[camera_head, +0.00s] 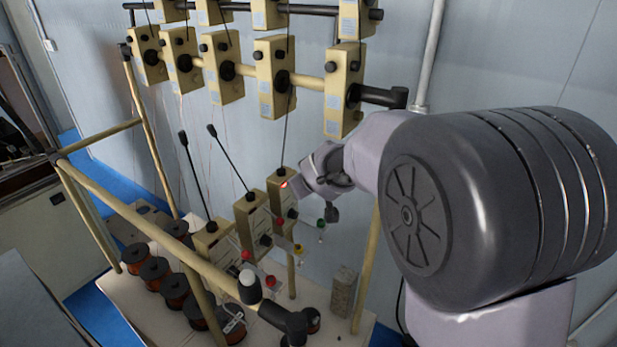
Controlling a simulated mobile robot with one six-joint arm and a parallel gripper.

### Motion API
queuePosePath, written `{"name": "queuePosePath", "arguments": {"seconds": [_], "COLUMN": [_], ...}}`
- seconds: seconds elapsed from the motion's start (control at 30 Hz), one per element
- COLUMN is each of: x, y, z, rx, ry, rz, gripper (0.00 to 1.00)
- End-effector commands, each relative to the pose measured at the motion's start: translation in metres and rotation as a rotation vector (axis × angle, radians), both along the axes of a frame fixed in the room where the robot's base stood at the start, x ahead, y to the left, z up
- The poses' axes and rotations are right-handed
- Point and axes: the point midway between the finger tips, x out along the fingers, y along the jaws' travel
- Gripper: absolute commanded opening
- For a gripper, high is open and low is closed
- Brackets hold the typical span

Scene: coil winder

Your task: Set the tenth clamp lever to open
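My gripper (300,187) is beside the upper part of a beige tensioner box, at the right end of the lower group. My arm comes in from the right. The fingertips are small and partly hidden, so I cannot tell whether they are open or touch anything. A small red glow shows at the box edge by the gripper. Small coloured levers or knobs show below: red ones (270,282), a yellow one (298,248) and a green one (321,224). No numbers are readable, so I cannot tell which clamp lever is the tenth, nor its setting.
Beige boxes (273,75) hang on a rail above. Thin black rods (230,160) rise from the lower boxes (252,218). Dark copper-coloured spools (155,272) stand on a pale bench (140,310). A beige frame bar (150,228) crosses in front. A grey block (343,292) stands on the right.

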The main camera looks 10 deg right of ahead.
Motion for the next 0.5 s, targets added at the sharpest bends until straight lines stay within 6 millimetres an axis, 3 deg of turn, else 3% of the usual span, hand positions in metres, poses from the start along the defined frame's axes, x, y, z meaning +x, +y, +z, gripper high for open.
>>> {"name": "queuePosePath", "arguments": {"seconds": [0.47,0.5], "x": [-0.0001,-0.0001], "y": [-0.0006,-0.0006], "z": [-0.0003,-0.0003], "rx": [-0.011,-0.01], "ry": [0.013,0.013], "rz": [-0.002,-0.001], "gripper": [0.0,0.22]}}
